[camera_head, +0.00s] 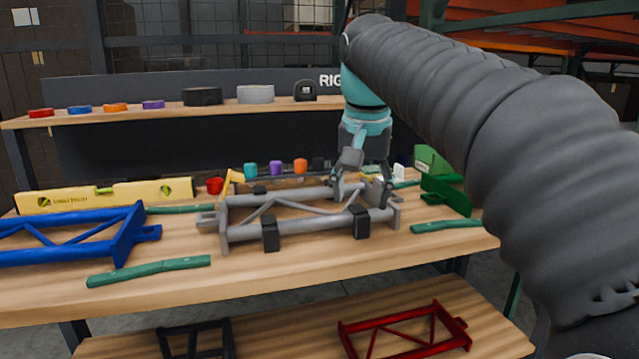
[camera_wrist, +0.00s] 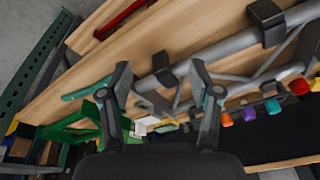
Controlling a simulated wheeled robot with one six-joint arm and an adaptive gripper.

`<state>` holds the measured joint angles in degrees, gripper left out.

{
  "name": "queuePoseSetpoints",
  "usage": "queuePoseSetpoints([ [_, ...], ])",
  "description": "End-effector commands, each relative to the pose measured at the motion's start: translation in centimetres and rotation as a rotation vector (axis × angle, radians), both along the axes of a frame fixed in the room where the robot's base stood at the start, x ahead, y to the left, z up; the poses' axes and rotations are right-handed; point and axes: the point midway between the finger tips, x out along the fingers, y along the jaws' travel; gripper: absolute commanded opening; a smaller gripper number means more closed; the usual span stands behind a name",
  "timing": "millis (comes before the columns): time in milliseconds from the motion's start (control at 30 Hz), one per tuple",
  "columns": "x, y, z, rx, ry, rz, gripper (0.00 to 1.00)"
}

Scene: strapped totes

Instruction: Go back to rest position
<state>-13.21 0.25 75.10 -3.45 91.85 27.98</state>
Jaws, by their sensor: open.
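My gripper (camera_head: 362,178) hangs at the right end of a grey tubular frame (camera_head: 315,227) on the wooden workbench. Its two fingers are spread apart in the wrist view (camera_wrist: 160,76), with nothing held between them. The grey frame (camera_wrist: 225,48) shows beyond and between the fingers; I cannot tell whether a finger touches it. Black clamp-like blocks sit on the frame's front tube, one left (camera_head: 270,234) and one right (camera_head: 361,222). The gripper partly hides the frame's back right corner in the head view.
A blue frame (camera_head: 60,252), a yellow level (camera_head: 105,194) and green bars (camera_head: 150,271) lie to the left. A green bracket (camera_head: 445,190) stands right. Small coloured cups and a raised shelf (camera_head: 225,108) are behind. A red frame (camera_head: 405,330) is on the lower shelf.

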Motion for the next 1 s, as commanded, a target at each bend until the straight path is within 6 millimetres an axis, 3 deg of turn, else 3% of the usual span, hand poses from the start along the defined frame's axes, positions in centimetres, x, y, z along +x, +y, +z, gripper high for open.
queuePoseSetpoints([
  [367,-9.6,-5.7,-8.0,-0.018,-0.122,0.126,0.63],
  [700,-18.1,-8.6,-18.5,-0.064,-0.225,0.219,0.63],
  [833,-19.9,-9.0,-21.3,-0.079,-0.249,0.24,0.63],
  [1000,-20.8,-9.0,-22.8,-0.086,-0.259,0.252,0.63],
])
